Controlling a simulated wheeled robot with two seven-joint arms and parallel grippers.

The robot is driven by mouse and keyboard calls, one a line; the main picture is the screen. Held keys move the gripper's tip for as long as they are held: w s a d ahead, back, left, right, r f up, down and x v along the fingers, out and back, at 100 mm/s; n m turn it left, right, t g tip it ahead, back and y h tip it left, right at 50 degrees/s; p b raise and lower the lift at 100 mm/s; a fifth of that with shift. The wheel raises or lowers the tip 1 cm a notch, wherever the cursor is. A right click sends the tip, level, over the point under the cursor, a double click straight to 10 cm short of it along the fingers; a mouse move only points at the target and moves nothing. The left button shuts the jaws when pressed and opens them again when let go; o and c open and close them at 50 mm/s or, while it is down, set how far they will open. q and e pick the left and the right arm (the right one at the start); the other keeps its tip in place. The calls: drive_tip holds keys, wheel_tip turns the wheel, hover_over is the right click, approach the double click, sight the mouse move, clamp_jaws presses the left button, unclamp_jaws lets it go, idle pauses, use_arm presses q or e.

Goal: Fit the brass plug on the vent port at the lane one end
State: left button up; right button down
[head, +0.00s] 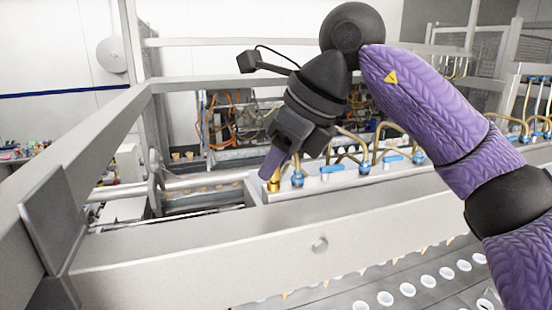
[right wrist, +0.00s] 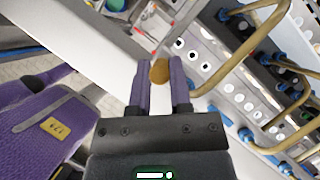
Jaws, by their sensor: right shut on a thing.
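My right gripper (head: 275,165) reaches down from the upper right in the head view, tilted, with its purple fingers over the left end of a pale manifold (head: 340,181). It is shut on the brass plug (head: 274,184), whose gold lower part shows below the fingertips. In the right wrist view, the plug (right wrist: 159,72) shows as a round brass top between the two fingers (right wrist: 160,88). The plug's lower end is at or just above the manifold's top; I cannot tell whether it touches. No open vent port can be made out beneath it. My left gripper is out of view.
Blue-handled valves (head: 331,169) and bent brass tubes (head: 385,137) line the manifold right of the plug, the nearest close to the fingers. A thick grey rail (head: 200,255) crosses in front. White cups (head: 407,289) sit in rows below.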

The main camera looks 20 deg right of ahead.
drive_tip(key=c, duration=0.7)
unclamp_jaws()
drive_tip(key=shift+o, duration=1.2)
drive_tip(key=shift+s+a, duration=0.1)
drive_tip(key=shift+a, duration=0.05)
drive_tip(key=shift+o, duration=0.9)
drive_tip(key=shift+r, duration=0.15)
